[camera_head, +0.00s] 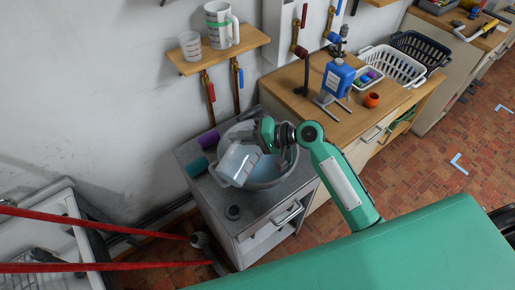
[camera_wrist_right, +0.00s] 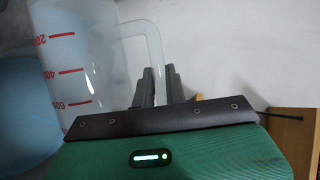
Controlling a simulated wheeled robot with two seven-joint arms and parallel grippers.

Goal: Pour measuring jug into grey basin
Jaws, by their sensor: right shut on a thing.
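The clear measuring jug (camera_head: 238,164) is tilted over the grey basin (camera_head: 277,184), towards its left side. In the right wrist view the jug (camera_wrist_right: 82,75) shows red markings and a clear handle. My right gripper (camera_head: 272,139) is shut on the jug's handle; its dark fingers (camera_wrist_right: 158,87) show there in the right wrist view. The basin sits on a grey cabinet top and has pale bluish contents. Whether liquid is leaving the jug cannot be made out. My left gripper is not in view.
A purple roll (camera_head: 209,141), a teal roll (camera_head: 197,167) and a dark round object (camera_head: 233,212) lie near the basin. A wooden shelf (camera_head: 222,50) holds a beaker and a white jug. The wooden counter (camera_head: 288,87) on the right carries a blue bottle (camera_head: 338,78) and baskets.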

